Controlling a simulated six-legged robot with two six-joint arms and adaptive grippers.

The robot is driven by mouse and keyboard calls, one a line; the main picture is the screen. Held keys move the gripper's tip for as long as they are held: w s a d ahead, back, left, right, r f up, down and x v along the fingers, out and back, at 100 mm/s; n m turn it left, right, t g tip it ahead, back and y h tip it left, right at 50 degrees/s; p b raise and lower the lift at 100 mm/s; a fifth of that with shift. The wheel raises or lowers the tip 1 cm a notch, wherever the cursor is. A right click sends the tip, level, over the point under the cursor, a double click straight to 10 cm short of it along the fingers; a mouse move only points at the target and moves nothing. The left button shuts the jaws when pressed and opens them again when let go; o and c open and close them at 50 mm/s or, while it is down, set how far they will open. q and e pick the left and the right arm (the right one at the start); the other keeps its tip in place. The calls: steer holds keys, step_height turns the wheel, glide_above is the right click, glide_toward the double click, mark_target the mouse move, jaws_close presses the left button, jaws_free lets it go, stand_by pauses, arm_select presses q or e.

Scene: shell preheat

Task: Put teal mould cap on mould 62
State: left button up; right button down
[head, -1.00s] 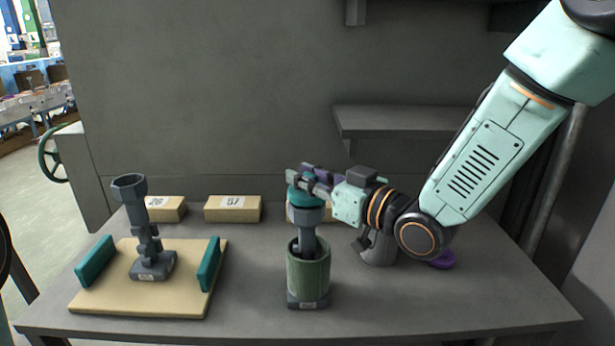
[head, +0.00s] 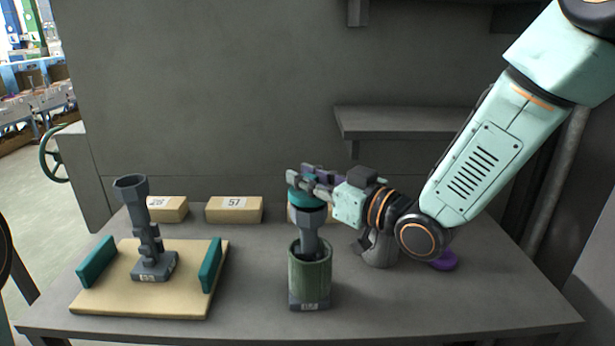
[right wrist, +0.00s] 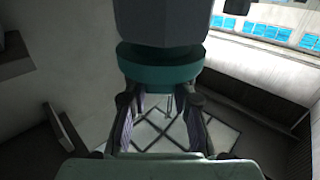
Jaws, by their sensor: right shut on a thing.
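The teal mould cap (head: 303,199) is a round disc held in my right gripper (head: 306,183), which is shut on it. It is directly over the flared top of a grey mould (head: 309,222) standing upright in a green sleeve (head: 309,277). The right wrist view shows the cap (right wrist: 160,72) between the fingers, against or very close to the grey mould top (right wrist: 162,25); I cannot tell if it is fully seated. The label on this mould's base is too small to read. A second grey mould (head: 137,221) stands uncapped at the left. My left gripper is not in view.
The second mould stands on a tan board (head: 185,300) with teal side blocks (head: 209,264). Cardboard boxes (head: 233,210) line the back of the table. A grey object (head: 381,250) and a purple disc (head: 444,261) are behind my right wrist. A shelf (head: 420,121) projects above.

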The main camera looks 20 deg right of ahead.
steer(key=shift+s+f, duration=0.15)
steer(key=shift+f+b, duration=0.4)
steer(key=shift+b, duration=0.05)
steer(key=c, duration=1.4)
jaws_free()
steer(key=shift+d, duration=0.1)
steer(key=shift+p+v, duration=0.65)
steer(key=shift+v, duration=0.8)
steer(key=p+v, duration=0.8)
